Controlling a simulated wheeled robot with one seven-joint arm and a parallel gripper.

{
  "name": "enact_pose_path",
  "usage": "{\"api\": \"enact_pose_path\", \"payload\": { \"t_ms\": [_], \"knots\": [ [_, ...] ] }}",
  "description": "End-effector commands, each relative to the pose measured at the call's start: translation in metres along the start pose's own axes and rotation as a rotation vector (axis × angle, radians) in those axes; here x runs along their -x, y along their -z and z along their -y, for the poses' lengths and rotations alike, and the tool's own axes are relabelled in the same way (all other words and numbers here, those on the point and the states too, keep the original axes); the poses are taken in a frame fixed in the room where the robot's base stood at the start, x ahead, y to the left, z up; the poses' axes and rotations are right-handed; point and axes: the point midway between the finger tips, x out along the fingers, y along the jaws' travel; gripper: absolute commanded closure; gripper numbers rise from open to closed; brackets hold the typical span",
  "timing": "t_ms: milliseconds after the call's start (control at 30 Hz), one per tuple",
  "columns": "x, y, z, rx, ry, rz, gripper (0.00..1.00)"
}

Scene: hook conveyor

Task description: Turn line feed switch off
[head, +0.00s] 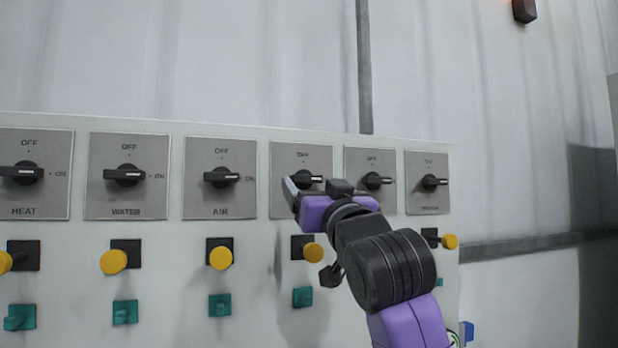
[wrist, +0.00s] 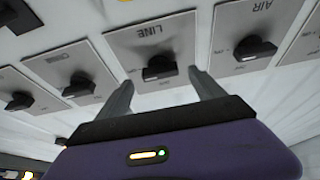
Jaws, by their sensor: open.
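The line feed switch is a black rotary knob on a grey plate (head: 302,153), fourth from the left in the head view. Its handle (head: 309,180) lies horizontal, at the ON side rather than up at OFF. My arm hides the plate's lower part and label. In the wrist view the plate reads LINE, upside down, with the knob (wrist: 159,68) near the middle. My gripper (head: 306,190) is open in front of this plate. In the wrist view its two fingers (wrist: 163,82) stand either side of the knob, apart from it as far as I can tell.
Similar switches stand left, HEAT (head: 24,172), WATER (head: 127,174) and AIR (head: 221,177), and two more (head: 375,181) (head: 432,182) right. Yellow buttons (head: 220,257) and green parts (head: 219,305) sit below.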

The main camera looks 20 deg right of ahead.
Motion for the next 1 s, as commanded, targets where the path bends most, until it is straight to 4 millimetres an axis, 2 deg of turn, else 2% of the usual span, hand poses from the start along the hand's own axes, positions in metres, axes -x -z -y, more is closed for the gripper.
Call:
{"api": "enact_pose_path", "payload": {
  "t_ms": [100,233,600,900,1000],
  "knots": [
    [-0.018,0.002,0.000,0.000,0.000,0.001,0.22],
    [-0.029,0.002,0.000,0.000,0.000,-0.001,0.22],
    [-0.034,0.000,0.000,0.000,0.001,-0.001,0.24],
    [-0.034,0.000,0.000,0.000,0.001,-0.001,0.83],
    [-0.034,0.000,0.000,0.001,0.001,-0.001,0.84]
  ]
}}
